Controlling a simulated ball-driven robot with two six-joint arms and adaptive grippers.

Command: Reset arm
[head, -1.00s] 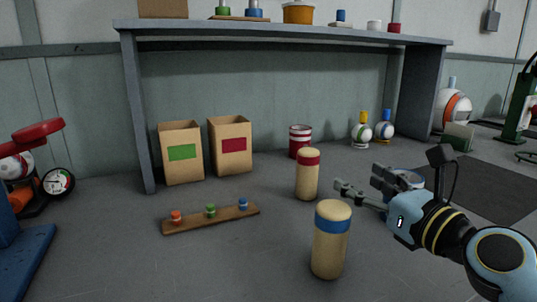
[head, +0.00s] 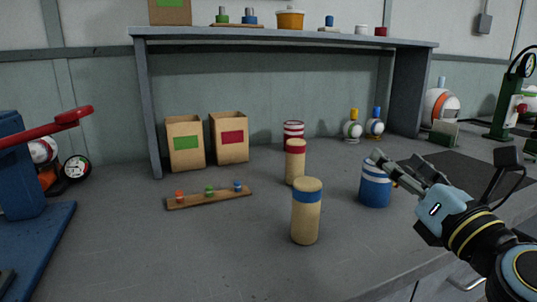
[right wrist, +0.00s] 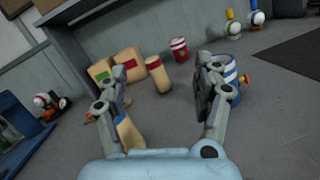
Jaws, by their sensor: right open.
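My right gripper (head: 386,166) is in the head view at the right, above and just right of a blue can with white bands (head: 375,186). In the right wrist view its two fingers (right wrist: 162,92) are spread wide with nothing between them. A tan cylinder with a blue band (head: 306,212) stands upright to the gripper's left. A second tan cylinder with a red band (head: 295,163) stands farther back. In the right wrist view the blue can (right wrist: 232,78) is partly hidden behind the right finger. My left gripper is not in view.
Two paper bags with a green label (head: 185,145) and a red label (head: 230,139) stand under a grey shelf (head: 280,36). A wooden board with pegs (head: 208,198) lies before them. A blue press (head: 40,215) stands at left.

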